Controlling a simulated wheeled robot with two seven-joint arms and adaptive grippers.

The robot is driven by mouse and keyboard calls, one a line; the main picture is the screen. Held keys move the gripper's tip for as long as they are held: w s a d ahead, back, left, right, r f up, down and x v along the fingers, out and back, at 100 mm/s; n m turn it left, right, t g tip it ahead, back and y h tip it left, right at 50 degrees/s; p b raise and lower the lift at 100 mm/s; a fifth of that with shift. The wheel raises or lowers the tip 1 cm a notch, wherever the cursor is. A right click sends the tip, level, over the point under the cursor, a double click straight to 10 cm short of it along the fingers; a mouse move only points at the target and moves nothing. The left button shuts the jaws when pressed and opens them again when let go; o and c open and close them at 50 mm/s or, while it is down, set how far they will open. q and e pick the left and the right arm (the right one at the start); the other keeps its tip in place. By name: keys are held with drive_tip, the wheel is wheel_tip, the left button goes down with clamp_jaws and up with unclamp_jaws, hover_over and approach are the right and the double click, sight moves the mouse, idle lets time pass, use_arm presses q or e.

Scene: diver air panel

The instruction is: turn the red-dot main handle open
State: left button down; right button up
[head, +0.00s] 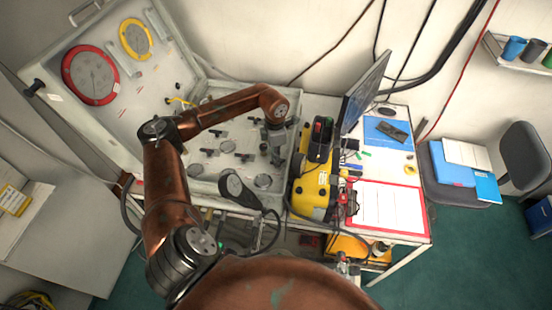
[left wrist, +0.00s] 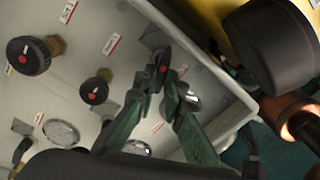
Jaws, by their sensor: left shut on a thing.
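In the left wrist view, a dark handle with a red dot (left wrist: 163,69) stands up from the grey panel near its right rim. My left gripper (left wrist: 166,82) has its two green fingers shut on this handle, one on each side. The fingers cover the handle's lower part and base. In the head view, the left gripper (head: 275,143) reaches down to the right side of the panel (head: 213,188), and the handle cannot be made out there. Two round black knobs with red dots, one at the far left (left wrist: 28,56) and one nearer the fingers (left wrist: 94,91), sit to the left. My right gripper does not show.
A yellow device (head: 314,188) stands close to the panel's right edge. A dark screen (head: 365,92) and a red-bordered sheet (head: 388,207) are farther right. The open lid with a red gauge (head: 91,75) rises at the left. Several small black handles surround the gripper.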

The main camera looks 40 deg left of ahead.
use_arm(q)
drive_tip(key=n, duration=0.2)
drive_tip(key=n+b, duration=0.1)
drive_tip(key=n, duration=0.3)
drive_tip(key=shift+d, duration=0.25)
drive_tip(key=n, duration=0.4)
drive_tip(key=n+b, duration=0.1)
drive_tip(key=n, duration=0.1)
drive_tip(key=shift+d+r+t, duration=0.1)
drive_tip(key=shift+d+t, duration=0.2)
drive_tip(key=shift+t, duration=0.1)
drive_tip(key=c, duration=2)
unclamp_jaws()
drive_tip(key=r, duration=1.2)
drive_tip(key=shift+s+a, duration=0.15)
drive_tip(key=shift+a, duration=0.1)
